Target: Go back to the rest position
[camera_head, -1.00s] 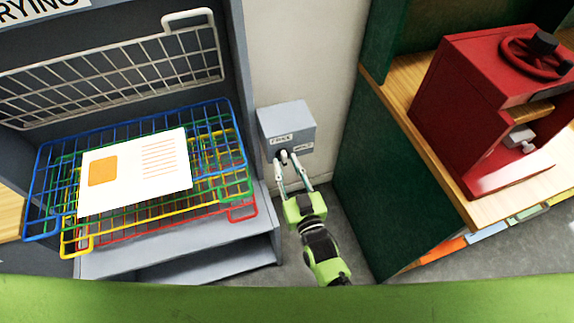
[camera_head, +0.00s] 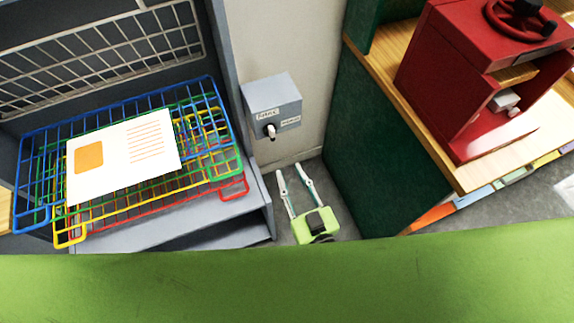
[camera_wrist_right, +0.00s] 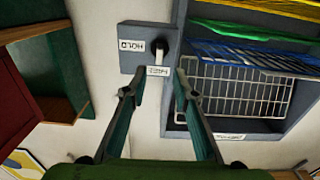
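My right gripper (camera_head: 290,170) is open and empty below the grey switch box (camera_head: 275,95) on the pale wall. In the right wrist view, its fingers (camera_wrist_right: 155,84) stand spread, with the box (camera_wrist_right: 133,62) beyond them. The box has a small lever (camera_head: 270,131), which is clear of the fingers. In the wrist view the lever (camera_wrist_right: 159,48) is beside two labels, one of which reads HOLD. My left gripper is not in view.
A drying rack with coloured wire shelves (camera_head: 223,138) stands left, a printed white card (camera_head: 112,168) on top. A dark green cabinet side (camera_head: 375,150) closes in on the right. A red press (camera_head: 450,80) stands on the wooden top (camera_head: 475,178). Grey floor shows between.

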